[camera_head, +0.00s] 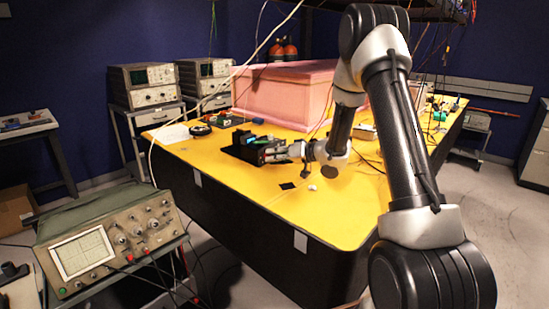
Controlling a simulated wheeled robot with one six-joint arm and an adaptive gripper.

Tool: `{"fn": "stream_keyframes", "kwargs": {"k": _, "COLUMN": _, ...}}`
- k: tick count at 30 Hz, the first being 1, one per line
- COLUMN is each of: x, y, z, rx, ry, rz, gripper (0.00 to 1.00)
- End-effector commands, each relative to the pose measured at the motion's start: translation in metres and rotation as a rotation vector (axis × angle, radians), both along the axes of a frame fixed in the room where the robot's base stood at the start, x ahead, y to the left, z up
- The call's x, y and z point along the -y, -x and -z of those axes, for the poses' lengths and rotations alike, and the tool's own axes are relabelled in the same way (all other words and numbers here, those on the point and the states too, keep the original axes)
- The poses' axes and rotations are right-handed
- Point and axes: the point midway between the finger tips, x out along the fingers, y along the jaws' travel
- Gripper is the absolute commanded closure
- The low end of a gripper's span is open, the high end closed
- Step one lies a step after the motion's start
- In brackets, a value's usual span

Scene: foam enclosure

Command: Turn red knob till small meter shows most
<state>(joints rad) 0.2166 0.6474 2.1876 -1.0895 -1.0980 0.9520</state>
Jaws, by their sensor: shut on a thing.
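A black device (240,150) with a blue part on top sits on the yellow table, left of centre. My gripper (270,153) reaches in from the right and is shut at the device's right side, where the red knob is. The knob is hidden by the fingers at this size. I cannot make out the small meter's face or its reading.
The yellow table (330,215) is mostly clear at the front, with a black square (287,186) and a small white piece (312,188). A pink foam box (280,95) stands behind the device. An oscilloscope (110,240) stands front left, with loose cables around.

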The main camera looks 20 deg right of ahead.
Motion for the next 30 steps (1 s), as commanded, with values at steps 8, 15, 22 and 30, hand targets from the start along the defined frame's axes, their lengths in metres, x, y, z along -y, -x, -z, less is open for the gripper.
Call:
{"fn": "stream_keyframes", "kwargs": {"k": 8, "x": 0.0, "y": 0.0, "z": 0.0, "rx": 0.001, "ry": 0.0, "rz": -0.001, "gripper": 0.57}}
{"fn": "stream_keyframes", "kwargs": {"k": 15, "x": 0.0, "y": 0.0, "z": 0.0, "rx": 0.001, "ry": 0.001, "rz": 0.0, "gripper": 0.57}}
{"fn": "stream_keyframes", "kwargs": {"k": 22, "x": 0.02, "y": 0.019, "z": -0.009, "rx": 0.001, "ry": 0.002, "rz": 0.003, "gripper": 0.57}}
{"fn": "stream_keyframes", "kwargs": {"k": 30, "x": 0.059, "y": 0.06, "z": -0.028, "rx": 0.002, "ry": 0.002, "rz": 0.004, "gripper": 0.57}}
